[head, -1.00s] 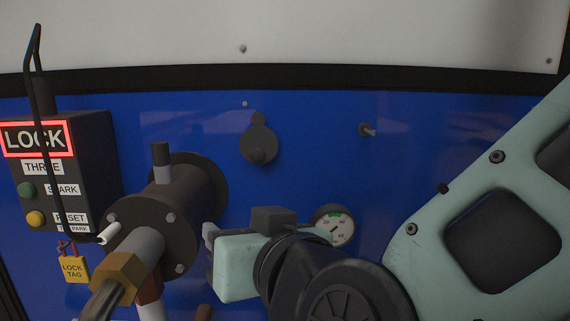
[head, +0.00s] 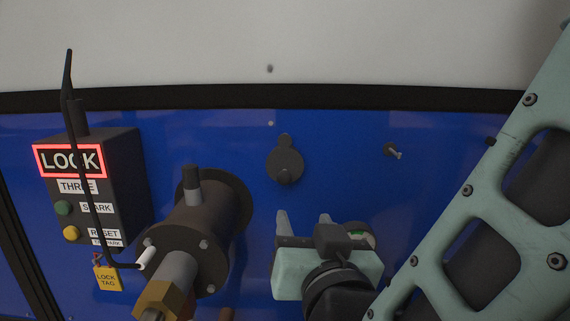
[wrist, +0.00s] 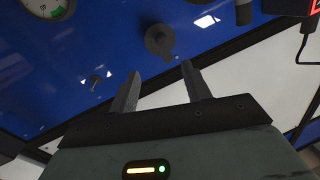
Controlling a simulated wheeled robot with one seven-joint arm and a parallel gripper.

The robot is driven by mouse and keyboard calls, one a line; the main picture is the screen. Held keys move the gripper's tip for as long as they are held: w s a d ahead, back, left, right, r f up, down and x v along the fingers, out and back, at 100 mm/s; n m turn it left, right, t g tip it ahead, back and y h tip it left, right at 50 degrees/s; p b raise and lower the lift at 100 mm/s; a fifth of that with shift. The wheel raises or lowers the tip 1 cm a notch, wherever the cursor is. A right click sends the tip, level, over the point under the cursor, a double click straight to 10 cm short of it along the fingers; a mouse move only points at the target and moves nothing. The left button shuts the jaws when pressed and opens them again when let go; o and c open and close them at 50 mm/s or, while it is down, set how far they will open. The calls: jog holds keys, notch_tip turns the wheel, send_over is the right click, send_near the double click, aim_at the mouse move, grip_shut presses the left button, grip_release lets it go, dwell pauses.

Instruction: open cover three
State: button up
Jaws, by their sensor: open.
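A dark round cover (head: 285,163) with a small knob low on its face and a tab at its top lies flat against the blue panel. It also shows in the wrist view (wrist: 158,40), just beyond the fingertips. A dark box (head: 92,190) at the left bears the label THREE and a red-framed LOCK sign. My gripper (head: 303,218) is open and empty, below the cover and slightly right, its two fingers pointing up towards it. In the wrist view my gripper (wrist: 158,78) has its fingers apart, with no contact on the cover visible.
A flanged brown pipe (head: 205,222) with a brass nut juts out left of my gripper. A gauge (head: 360,232) is partly hidden behind my gripper. A toggle switch (head: 393,150) is on the right.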

aim_at(286, 181)
jog(key=shift+w+r+p, duration=0.2)
jog(key=shift+r+p, duration=0.1)
jog(key=shift+p, duration=0.75)
jog(key=w+p, duration=0.1)
jog(key=w, duration=0.3)
jog(key=w+a+p, duration=0.1)
jog(key=w+p, duration=0.1)
jog(key=w, duration=0.3)
jog(key=w+a+p, duration=0.1)
jog(key=w+p, duration=0.1)
jog(key=w, duration=0.3)
jog(key=shift+w+a+f, duration=0.2)
jog(key=shift+f, duration=0.1)
grip_shut()
